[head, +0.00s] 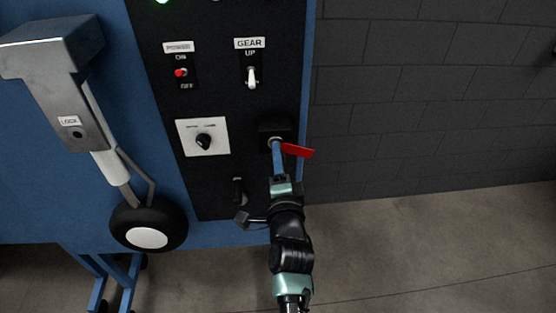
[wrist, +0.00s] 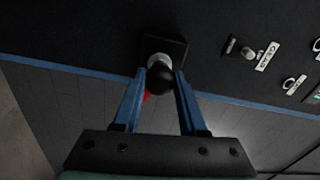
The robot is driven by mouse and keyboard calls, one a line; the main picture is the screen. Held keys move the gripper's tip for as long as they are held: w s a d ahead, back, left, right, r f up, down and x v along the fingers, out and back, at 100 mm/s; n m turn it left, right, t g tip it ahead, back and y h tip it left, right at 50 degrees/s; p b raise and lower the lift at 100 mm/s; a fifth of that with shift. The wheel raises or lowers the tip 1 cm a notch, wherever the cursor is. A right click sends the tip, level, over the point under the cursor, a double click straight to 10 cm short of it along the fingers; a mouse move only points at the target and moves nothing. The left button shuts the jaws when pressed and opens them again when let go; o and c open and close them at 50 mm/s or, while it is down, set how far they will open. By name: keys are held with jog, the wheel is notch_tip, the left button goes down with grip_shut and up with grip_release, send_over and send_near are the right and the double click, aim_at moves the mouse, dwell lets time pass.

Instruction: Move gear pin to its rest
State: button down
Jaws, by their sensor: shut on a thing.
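The gear pin shows as a black ball knob (wrist: 160,79) between my fingertips in the wrist view, and its red flag (head: 298,150) hangs out to the right in the head view. My gripper (head: 277,147) has its blue fingers shut on the pin. The pin is right in front of a black block (head: 274,126), the rest, at the panel's right edge. A pale round collar (wrist: 158,60) on the block shows just behind the knob. I cannot tell how deep the pin sits in it. The LOCK hole (head: 77,133) on the landing gear leg is dark and shows no pin.
The gear wheel (head: 149,226) hangs at left. Floor at right is clear.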

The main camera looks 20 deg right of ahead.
jog(key=shift+w+r, duration=0.2)
jog(key=shift+r, duration=0.3)
jog(key=shift+c, duration=1.9)
grip_release()
jog(key=shift+w+d+f, duration=0.15)
jog(key=shift+w+f, duration=0.25)
jog(key=shift+f, duration=0.05)
jog(key=shift+o, duration=0.2)
jog(key=shift+f, duration=0.1)
jog(key=shift+o, duration=0.6)
jog(key=shift+s, duration=0.15)
jog(key=p+v, duration=0.3)
jog(key=v, duration=0.4)
jog(key=shift+s, duration=0.1)
